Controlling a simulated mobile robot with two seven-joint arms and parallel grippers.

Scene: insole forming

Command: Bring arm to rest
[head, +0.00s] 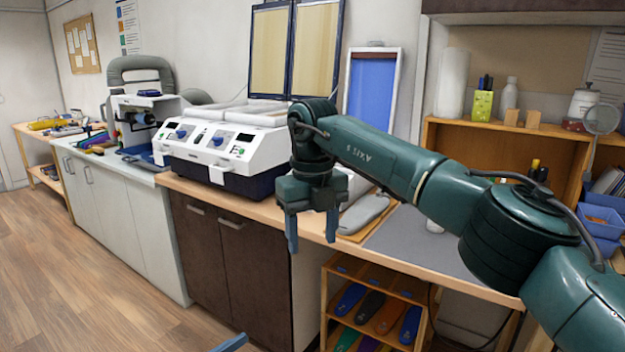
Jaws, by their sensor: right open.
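My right arm (385,160) reaches in from the right edge, dark green, across the front of the workbench. My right gripper (311,238) hangs from it, pointing down. Its two blue-grey fingers are apart with nothing between them. It shows in front of the worktop's edge and the dark cabinet doors. A small blue-grey tip at the bottom edge looks like a finger of my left gripper (230,343). The rest of that gripper is out of the picture, so its opening cannot be told.
A white and dark blue forming machine (215,152) stands on the wooden worktop (240,206). A grey insole-shaped piece (364,212) lies behind my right gripper. A grey mat (415,240) lies partly behind my arm. A shelf with several coloured insoles (349,299) stands below. The floor at left is clear.

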